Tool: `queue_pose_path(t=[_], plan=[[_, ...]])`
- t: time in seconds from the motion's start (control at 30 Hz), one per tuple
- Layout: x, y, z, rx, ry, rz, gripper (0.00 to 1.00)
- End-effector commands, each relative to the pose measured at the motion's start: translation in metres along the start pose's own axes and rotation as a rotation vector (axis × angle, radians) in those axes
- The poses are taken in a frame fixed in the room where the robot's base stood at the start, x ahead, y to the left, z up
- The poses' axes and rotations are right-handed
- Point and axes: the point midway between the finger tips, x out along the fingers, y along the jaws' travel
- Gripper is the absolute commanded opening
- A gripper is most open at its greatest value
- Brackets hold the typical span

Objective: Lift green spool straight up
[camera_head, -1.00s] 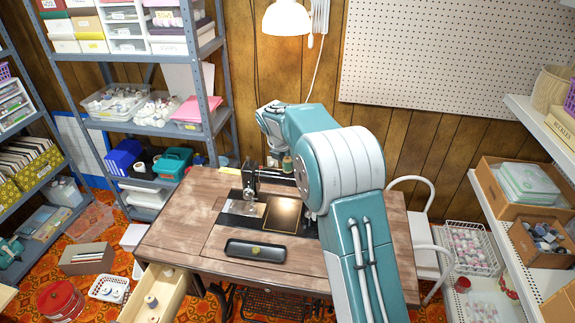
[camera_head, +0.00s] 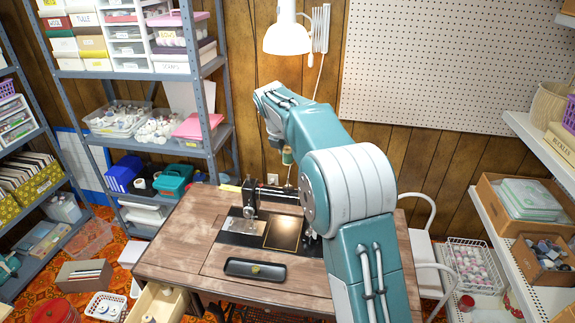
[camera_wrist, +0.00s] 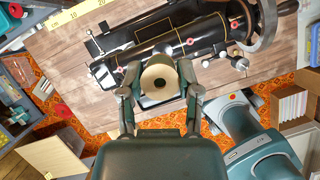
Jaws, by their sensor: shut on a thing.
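The green spool (camera_head: 288,156) shows in the head view just below the end of my arm, above the black sewing machine (camera_head: 250,212). In the wrist view the spool (camera_wrist: 159,84) is seen end-on, with a pale top and a dark centre hole. My gripper (camera_wrist: 160,72) has one finger on each side of the spool and is shut on it. The spool appears upright and apart from the machine, which lies beyond it in the wrist view. The fingers are hard to make out in the head view.
The machine stands on a wooden table (camera_head: 190,230) with a dark tray (camera_head: 255,269) near its front. A white lamp (camera_head: 287,36) hangs close above my arm. Shelving (camera_head: 222,110) stands at the left, and a pegboard (camera_head: 430,70) is on the back wall.

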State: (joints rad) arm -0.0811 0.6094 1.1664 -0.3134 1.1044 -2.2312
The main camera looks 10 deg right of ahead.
Motion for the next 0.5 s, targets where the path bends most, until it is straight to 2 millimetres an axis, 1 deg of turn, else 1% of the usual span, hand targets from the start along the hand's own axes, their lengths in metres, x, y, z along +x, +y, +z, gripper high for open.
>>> queue_pose_path(t=[0.1,0.5], plan=[[-0.009,0.0,0.004,0.0,0.0,0.001,0.2],[-0.029,0.0,0.012,0.001,0.0,0.001,0.2]])
